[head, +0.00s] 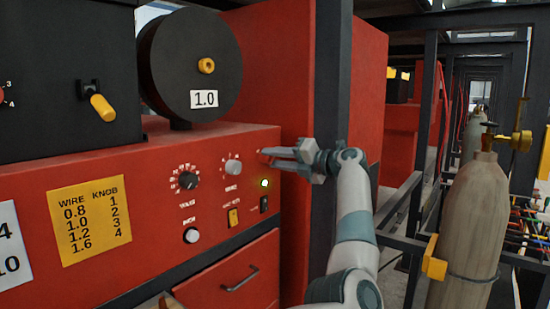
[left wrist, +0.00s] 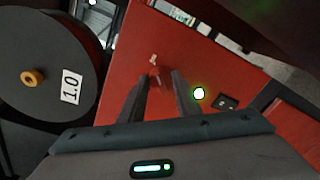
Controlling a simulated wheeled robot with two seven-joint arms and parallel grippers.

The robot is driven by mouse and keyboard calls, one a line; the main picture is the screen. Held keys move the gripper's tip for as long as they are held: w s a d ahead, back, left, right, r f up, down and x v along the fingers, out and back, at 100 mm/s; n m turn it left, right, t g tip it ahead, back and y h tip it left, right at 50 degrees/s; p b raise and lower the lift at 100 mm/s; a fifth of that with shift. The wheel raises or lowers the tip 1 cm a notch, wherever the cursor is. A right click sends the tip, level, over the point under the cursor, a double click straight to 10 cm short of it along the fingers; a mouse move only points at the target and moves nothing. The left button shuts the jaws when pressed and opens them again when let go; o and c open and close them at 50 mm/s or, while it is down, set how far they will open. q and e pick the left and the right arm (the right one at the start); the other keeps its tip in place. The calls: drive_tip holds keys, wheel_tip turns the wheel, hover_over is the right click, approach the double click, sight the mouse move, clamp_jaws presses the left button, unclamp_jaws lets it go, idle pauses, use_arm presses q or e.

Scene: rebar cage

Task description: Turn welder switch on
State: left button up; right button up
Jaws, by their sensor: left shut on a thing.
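The red welder (head: 130,165) fills the left of the head view, with its control panel facing me. My left gripper (head: 268,155) is at the panel's upper right corner. In the left wrist view its two fingers (left wrist: 158,84) are closed around a small red switch (left wrist: 155,73) that stands out from the red panel. The fingers hide much of the switch, so its exact setting cannot be read. My right gripper is not in view.
A black dial (head: 188,180), a grey dial (head: 233,167), a white button (head: 191,236) and a yellow rocker (head: 233,217) sit left of the gripper. A wire spool (head: 190,65) stands above. A dark post (head: 331,80) rises close behind my arm. A gas cylinder (head: 465,225) stands right.

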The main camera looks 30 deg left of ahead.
use_arm(q)
drive_tip(key=shift+r, duration=0.15)
drive_tip(key=o, duration=1.1)
drive_tip(key=shift+c, duration=0.2)
drive_tip(key=shift+w, duration=0.1)
drive_tip(key=shift+d, duration=0.1)
drive_tip(key=shift+d+b, duration=0.4)
drive_tip(key=shift+d, duration=0.2)
drive_tip(key=s+d+r+b, duration=0.1)
drive_tip(key=d+b, duration=0.4)
drive_tip(key=d, duration=1.1)
drive_tip(key=shift+s, duration=0.2)
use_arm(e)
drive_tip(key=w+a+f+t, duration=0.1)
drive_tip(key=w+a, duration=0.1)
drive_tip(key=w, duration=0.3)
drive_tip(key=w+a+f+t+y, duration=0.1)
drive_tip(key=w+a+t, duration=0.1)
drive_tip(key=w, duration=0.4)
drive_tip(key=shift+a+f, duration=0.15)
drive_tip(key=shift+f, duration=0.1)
